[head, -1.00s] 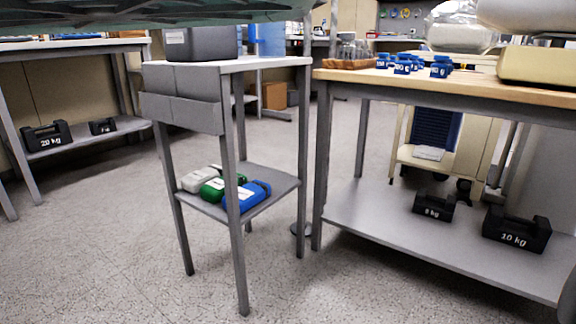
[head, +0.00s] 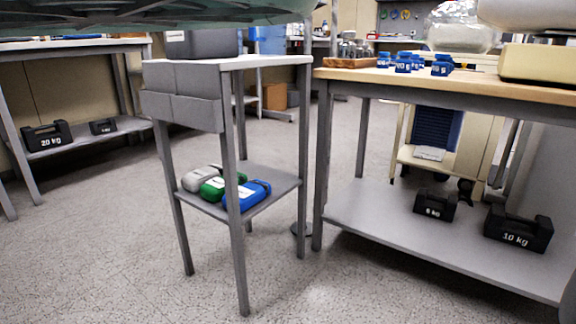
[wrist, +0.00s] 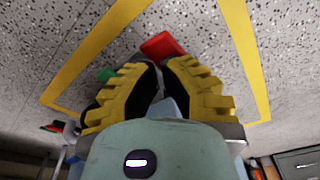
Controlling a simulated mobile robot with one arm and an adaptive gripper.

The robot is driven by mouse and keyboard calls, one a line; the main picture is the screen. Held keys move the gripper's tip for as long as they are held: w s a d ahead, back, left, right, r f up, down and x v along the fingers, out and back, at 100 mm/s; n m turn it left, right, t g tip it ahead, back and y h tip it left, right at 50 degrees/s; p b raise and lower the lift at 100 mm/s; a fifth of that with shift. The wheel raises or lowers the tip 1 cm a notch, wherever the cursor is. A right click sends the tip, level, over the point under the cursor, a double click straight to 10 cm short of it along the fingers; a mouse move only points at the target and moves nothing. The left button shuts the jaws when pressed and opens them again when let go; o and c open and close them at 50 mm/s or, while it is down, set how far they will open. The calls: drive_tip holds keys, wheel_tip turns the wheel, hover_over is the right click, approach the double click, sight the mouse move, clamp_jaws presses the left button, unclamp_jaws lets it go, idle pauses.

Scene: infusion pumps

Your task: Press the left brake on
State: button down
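My gripper (wrist: 160,65) shows in the wrist view, with yellow ridged fingers and black inner faces. Its fingertips converge and look shut, with nothing visible held between them. A red pedal-like piece (wrist: 162,46) lies just beyond the fingertips, partly hidden by them; I cannot tell whether they touch. A green piece (wrist: 106,75) shows beside the left finger, mostly hidden behind it. Which of these belongs to the left brake is not clear. The gripper and these pieces are not in the head view.
Yellow tape (wrist: 247,60) marks the speckled floor around the gripper. In the head view, a small grey stand (head: 268,186) holds coloured packs on its shelf. A wooden-topped table (head: 440,80) stands at right, with black weights on its lower shelf. Floor between them is narrow.

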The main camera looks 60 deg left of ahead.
drive_tip(key=shift+f+b, duration=0.85)
drive_tip(key=shift+f, duration=0.45)
idle(0.4)
drive_tip(key=shift+s+r, duration=0.1)
drive_tip(key=shift+r, duration=0.05)
drive_tip(key=shift+r+p, duration=0.3)
drive_tip(key=shift+p, duration=0.1)
drive_tip(key=shift+r+p, duration=2.35)
drive_tip(key=shift+r, duration=0.8)
